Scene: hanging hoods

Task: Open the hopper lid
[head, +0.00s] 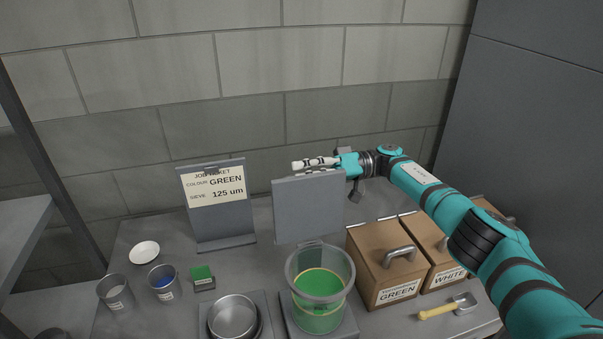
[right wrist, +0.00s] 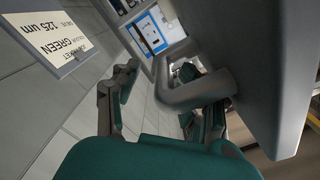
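The hopper is a clear round container (head: 330,290) with green contents, at the front middle in the head view. A flat grey panel, apparently its lid (head: 308,208), stands upright at its rear edge. My right gripper (head: 312,166) is at the panel's top edge, partly behind it. In the right wrist view the right gripper's fingers (right wrist: 160,105) are spread apart. A bent grey handle (right wrist: 185,92) joins the panel (right wrist: 250,70) and lies near the right-hand finger; contact cannot be told. My left gripper is not in view.
The job ticket stand (head: 213,195) is left of the panel. Brown boxes with handles (head: 382,265) stand to the right, with a yellow-handled scoop (head: 445,307) before them. Metal pans (head: 232,318), cups (head: 163,280) and a white dish (head: 144,252) are left. A wall is behind.

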